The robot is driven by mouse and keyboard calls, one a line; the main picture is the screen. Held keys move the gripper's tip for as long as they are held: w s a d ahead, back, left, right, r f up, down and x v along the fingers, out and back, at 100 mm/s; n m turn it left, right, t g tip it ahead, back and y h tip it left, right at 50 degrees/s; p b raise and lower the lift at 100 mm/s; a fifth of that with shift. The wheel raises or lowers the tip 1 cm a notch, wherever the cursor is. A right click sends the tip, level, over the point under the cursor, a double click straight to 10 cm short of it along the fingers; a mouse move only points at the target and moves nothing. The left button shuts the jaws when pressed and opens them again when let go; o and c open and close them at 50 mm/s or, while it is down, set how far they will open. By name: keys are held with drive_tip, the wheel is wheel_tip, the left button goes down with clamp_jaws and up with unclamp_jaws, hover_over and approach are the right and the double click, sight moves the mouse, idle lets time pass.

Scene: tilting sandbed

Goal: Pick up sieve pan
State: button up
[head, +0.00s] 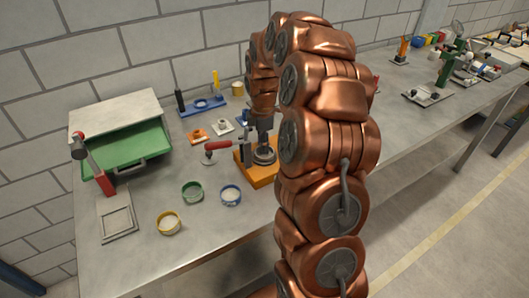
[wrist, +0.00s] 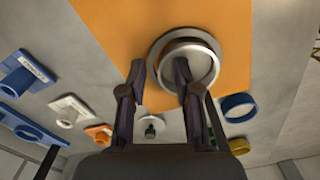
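The sieve pan, a round grey metal dish (head: 264,156), sits on an orange base plate (head: 252,180) on the workbench. In the wrist view the pan (wrist: 204,68) lies on the orange plate (wrist: 110,22), with a wider grey ring around it. My gripper (wrist: 160,64) is open. In that view one finger overlaps the pan's inside and the other is outside its left rim, so the left wall lies between them. I cannot tell whether either finger touches it. In the head view my gripper (head: 264,132) points down just above the pan, and my arm hides part of the area.
A red-handled clamp (head: 218,145) stands left of the orange plate. Green (head: 192,188), blue (head: 231,193) and yellow (head: 169,222) rings lie in front. A blue holder (head: 203,106) stands behind.

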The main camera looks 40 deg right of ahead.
drive_tip(key=shift+f, duration=0.1)
drive_tip(key=shift+c, duration=0.4)
clamp_jaws()
